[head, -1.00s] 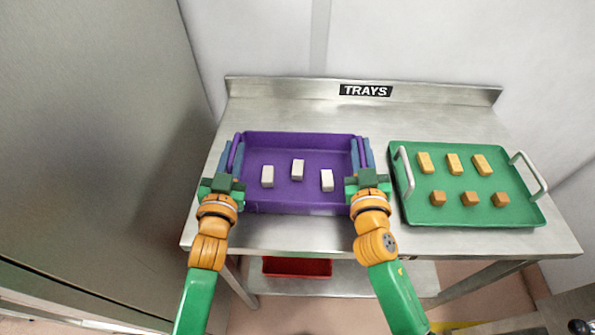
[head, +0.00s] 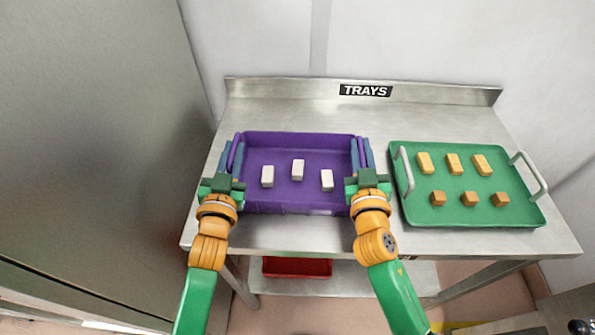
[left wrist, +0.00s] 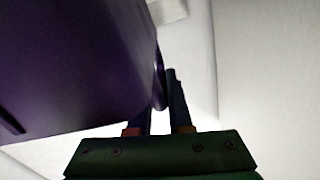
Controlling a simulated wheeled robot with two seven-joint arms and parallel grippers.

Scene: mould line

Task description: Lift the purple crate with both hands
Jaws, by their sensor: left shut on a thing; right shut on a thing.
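The purple crate (head: 298,146) is on the steel table at the left, with three white blocks (head: 297,170) inside. My left gripper (head: 236,154) is at the crate's left side, shut on its left handle. In the left wrist view the fingers (left wrist: 163,98) close around the purple handle, beside the dark crate wall (left wrist: 70,60). My right gripper (head: 362,156) is at the crate's right side, shut on its right handle. The crate looks level. I cannot tell whether its underside touches the table.
A green tray (head: 470,216) with white handles stands close to the right, holding several yellow and orange blocks. The steel table (head: 300,112) is bare behind the crate, up to a backsplash with a TRAYS sign (head: 366,91). A red bin (head: 297,267) sits on the lower shelf.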

